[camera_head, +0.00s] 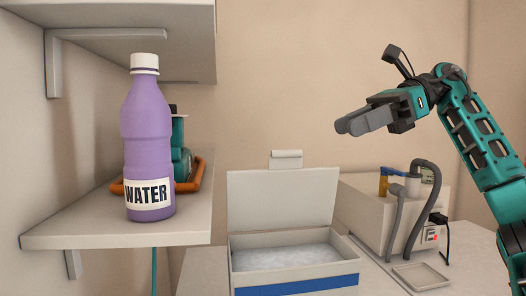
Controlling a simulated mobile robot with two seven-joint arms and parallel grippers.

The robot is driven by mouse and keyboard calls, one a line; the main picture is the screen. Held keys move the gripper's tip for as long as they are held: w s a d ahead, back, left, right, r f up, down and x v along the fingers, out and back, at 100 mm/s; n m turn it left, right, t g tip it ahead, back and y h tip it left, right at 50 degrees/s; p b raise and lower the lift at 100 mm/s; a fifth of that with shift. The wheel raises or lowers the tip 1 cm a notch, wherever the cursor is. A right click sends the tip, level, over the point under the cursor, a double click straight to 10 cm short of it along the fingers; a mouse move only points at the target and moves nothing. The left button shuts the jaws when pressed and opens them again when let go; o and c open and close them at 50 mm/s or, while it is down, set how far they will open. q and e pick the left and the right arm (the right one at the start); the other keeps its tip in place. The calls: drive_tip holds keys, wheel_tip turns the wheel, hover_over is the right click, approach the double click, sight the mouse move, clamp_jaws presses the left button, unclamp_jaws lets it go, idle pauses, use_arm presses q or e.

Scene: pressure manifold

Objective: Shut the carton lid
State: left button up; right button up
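The carton (296,284) is a white box with a blue band on its front, standing on the counter at the bottom centre. Its lid (282,198) is open, standing up at the back with a small tab at its top edge. The inside shows a pale, speckled surface. My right gripper (347,125) is up in the air, above and to the right of the lid, pointing left. Its grey fingers look together with nothing between them, and it is clear of the carton. My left gripper is not in view.
A beige device (360,212) with grey hoses stands right of the carton, near a small shallow tray (421,276).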

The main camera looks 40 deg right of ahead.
sight(288, 154)
drive_tip(key=b+x, duration=0.2)
drive_tip(key=x, duration=1)
drive_tip(key=shift+w+a+f, duration=0.1)
drive_tip(key=shift+w+a, duration=0.05)
drive_tip(key=shift+a, duration=0.2)
drive_tip(key=shift+c, duration=0.4)
clamp_jaws()
